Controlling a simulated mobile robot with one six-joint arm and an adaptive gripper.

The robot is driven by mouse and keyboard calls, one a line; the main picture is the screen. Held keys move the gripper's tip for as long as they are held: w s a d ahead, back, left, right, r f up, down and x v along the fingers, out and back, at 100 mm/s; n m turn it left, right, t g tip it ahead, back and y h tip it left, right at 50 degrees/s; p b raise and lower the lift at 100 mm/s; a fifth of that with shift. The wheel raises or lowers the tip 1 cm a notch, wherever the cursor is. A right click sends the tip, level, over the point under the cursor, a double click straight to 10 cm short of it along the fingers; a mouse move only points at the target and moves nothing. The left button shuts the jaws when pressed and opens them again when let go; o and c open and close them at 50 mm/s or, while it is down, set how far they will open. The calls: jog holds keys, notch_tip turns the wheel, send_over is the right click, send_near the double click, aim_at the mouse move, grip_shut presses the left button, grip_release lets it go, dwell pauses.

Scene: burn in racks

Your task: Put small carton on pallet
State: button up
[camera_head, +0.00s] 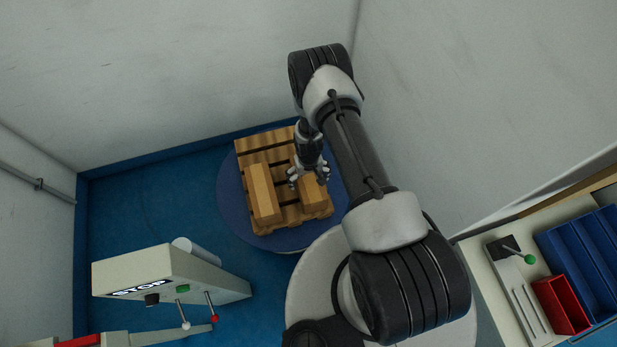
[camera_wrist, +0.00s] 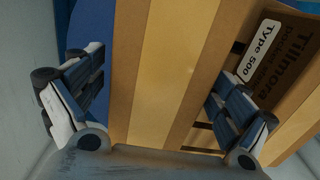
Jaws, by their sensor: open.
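Two brown cartons rest on the wooden pallet (camera_head: 262,143) in the head view: a longer left carton (camera_head: 264,193) and a shorter right carton (camera_head: 314,205). My gripper (camera_head: 309,178) is open at the far end of the right carton, pointing down. In the wrist view, a taped carton (camera_wrist: 165,75) lies between my open fingers, with one finger along each side. A second carton (camera_wrist: 285,70) with a printed "Type 500" label stands to the right. Finger contact cannot be told, and the fingertips are partly hidden in the head view.
The pallet stands on a round blue platform (camera_head: 232,205) near the wall corner. A grey STOP console (camera_head: 215,272) with levers stands at front left. A bench with a red bin (camera_head: 560,305) and blue bins (camera_head: 585,250) is at right. Blue floor is free at left.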

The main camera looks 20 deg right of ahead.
notch_tip(320, 180, up, 43)
jog(key=w+t+p, duration=0.2)
jog(key=p, duration=0.2)
jog(key=s+r+t, duration=0.1)
jog(key=s+r, duration=0.9)
jog(key=r, duration=0.5)
jog(key=s+r+t, duration=0.1)
jog(key=s+r, duration=0.4)
jog(key=s, duration=0.8)
jog(key=shift+s+t, duration=0.25)
jog(key=shift+t, duration=0.05)
jog(key=shift+r, duration=0.15)
jog(key=shift+a, duration=0.1)
